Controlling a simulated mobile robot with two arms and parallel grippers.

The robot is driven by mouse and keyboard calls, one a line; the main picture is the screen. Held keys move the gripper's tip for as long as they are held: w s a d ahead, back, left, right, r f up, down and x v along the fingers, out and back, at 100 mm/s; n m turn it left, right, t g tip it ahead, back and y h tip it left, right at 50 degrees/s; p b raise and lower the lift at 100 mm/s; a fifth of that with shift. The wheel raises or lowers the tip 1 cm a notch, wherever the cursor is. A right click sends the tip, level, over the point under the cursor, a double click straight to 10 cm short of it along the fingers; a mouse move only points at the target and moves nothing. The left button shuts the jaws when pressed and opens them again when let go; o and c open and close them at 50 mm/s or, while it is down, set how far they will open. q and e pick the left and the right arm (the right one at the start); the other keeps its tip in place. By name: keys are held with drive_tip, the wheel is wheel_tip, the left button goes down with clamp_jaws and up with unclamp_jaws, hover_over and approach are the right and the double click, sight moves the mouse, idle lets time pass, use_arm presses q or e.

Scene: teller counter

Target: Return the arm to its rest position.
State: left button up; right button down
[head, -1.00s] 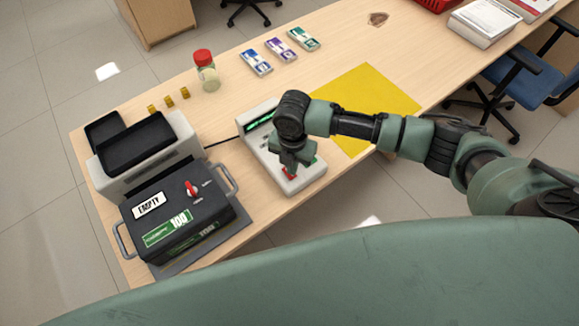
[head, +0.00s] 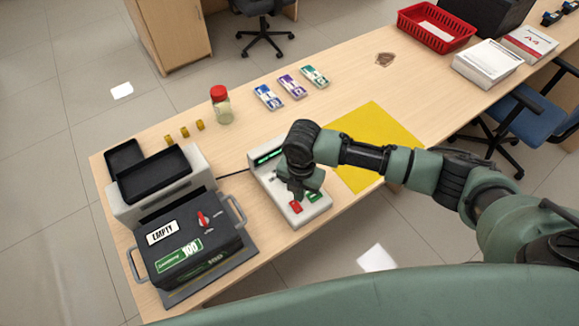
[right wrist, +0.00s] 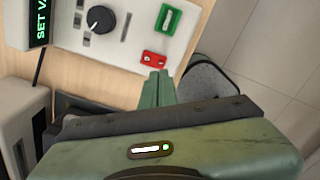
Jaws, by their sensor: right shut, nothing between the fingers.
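My right arm reaches in from the right in the head view. Its gripper (head: 299,194) points down over the white control box (head: 318,211), with the fingers shut and empty. In the right wrist view the shut fingertips (right wrist: 158,76) appear just beside the red button (right wrist: 153,57); the green button (right wrist: 170,20) and a black dial (right wrist: 100,19) are beyond. I cannot tell whether the fingertips touch the box. My left arm and gripper are not in view.
Left of the box stand a black cassette marked EMPTY (head: 190,238) and a grey machine with a black tray (head: 152,174). A red-capped jar (head: 221,106), banknote bundles (head: 290,87) and a yellow mat (head: 388,125) lie farther back. The counter between them is mostly clear.

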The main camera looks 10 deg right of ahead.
drive_tip(key=s+a+r+m+t+y, duration=0.1)
drive_tip(key=s+a+r+m+y, duration=0.25)
drive_tip(key=s+a+m, duration=0.55)
drive_tip(key=s+d+r+m+t+h, duration=0.1)
drive_tip(key=s+d+m+h, duration=0.1)
drive_tip(key=s+d+m, duration=0.45)
drive_tip(key=s+d+r+m+t+h, duration=0.1)
drive_tip(key=s+d+r+m+t, duration=0.15)
drive_tip(key=d+m, duration=0.7)
wheel_tip(320, 180, down, 32)
drive_tip(key=s+g+b, duration=0.2)
drive_tip(key=s+b, duration=0.1)
drive_tip(key=b, duration=0.2)
drive_tip(key=s+d+f+g+b, duration=0.1)
drive_tip(key=s+d+f+b, duration=0.2)
drive_tip(key=s+f, duration=1.3)
wheel_tip(320, 180, down, 4)
drive_tip(key=shift+s+f+m+b, duration=0.1)
drive_tip(key=shift+s+m+b, duration=0.2)
drive_tip(key=shift+b, duration=0.25)
